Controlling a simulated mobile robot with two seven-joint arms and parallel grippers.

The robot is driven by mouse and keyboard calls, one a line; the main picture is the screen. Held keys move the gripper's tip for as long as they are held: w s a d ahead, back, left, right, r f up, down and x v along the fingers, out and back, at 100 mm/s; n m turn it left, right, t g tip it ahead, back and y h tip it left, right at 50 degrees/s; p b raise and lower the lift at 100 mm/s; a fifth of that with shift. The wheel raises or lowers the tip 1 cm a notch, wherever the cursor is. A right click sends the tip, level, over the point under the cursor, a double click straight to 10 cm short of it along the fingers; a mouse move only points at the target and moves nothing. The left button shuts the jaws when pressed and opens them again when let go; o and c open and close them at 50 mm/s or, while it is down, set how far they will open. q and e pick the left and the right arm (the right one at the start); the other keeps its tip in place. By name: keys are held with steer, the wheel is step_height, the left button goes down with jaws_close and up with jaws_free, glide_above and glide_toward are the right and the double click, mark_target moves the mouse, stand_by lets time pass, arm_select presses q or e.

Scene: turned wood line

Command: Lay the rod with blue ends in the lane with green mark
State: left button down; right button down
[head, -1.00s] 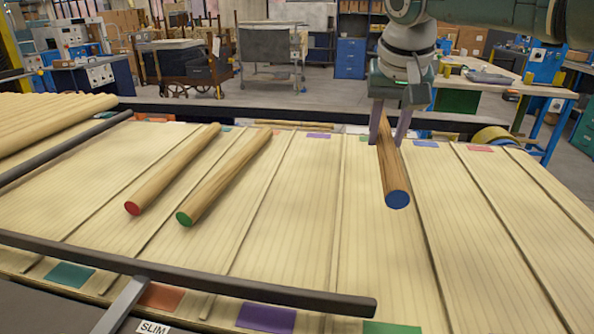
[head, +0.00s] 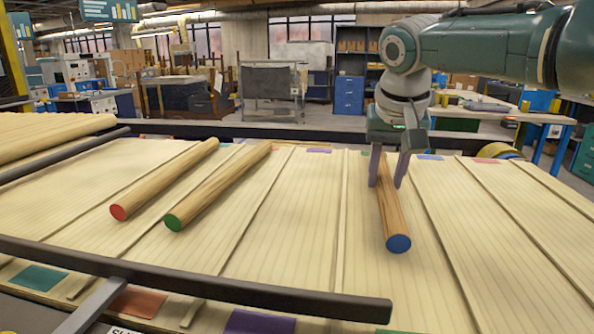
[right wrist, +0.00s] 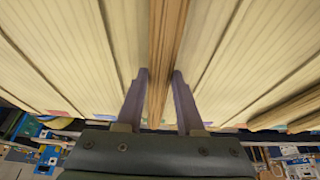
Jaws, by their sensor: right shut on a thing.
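The rod with the blue end (head: 392,215) is between the fingers of my right gripper (head: 388,184), which is shut on it. It points along the lane with the green mark (head: 400,332), between that lane's two dividers. I cannot tell whether it touches the surface or is just above it. The near green mark is mostly cut off by the bottom edge. In the right wrist view the rod (right wrist: 168,40) runs straight between the two fingers (right wrist: 160,100). My left gripper is not in view.
A red-ended rod (head: 165,180) and a green-ended rod (head: 218,187) lie on the slatted table to the left. More rods (head: 50,135) lie at the far left. A dark rail (head: 200,284) crosses the near side. The lanes right of the held rod are clear.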

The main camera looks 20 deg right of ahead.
steer(key=shift+f, duration=0.2)
steer(key=c, duration=0.5)
jaws_free()
steer(key=shift+r, duration=0.1)
steer(key=shift+p+v, duration=0.35)
steer(key=shift+v, duration=0.4)
steer(key=p+v, duration=0.1)
steer(key=v, duration=1)
steer(key=shift+w, duration=0.15)
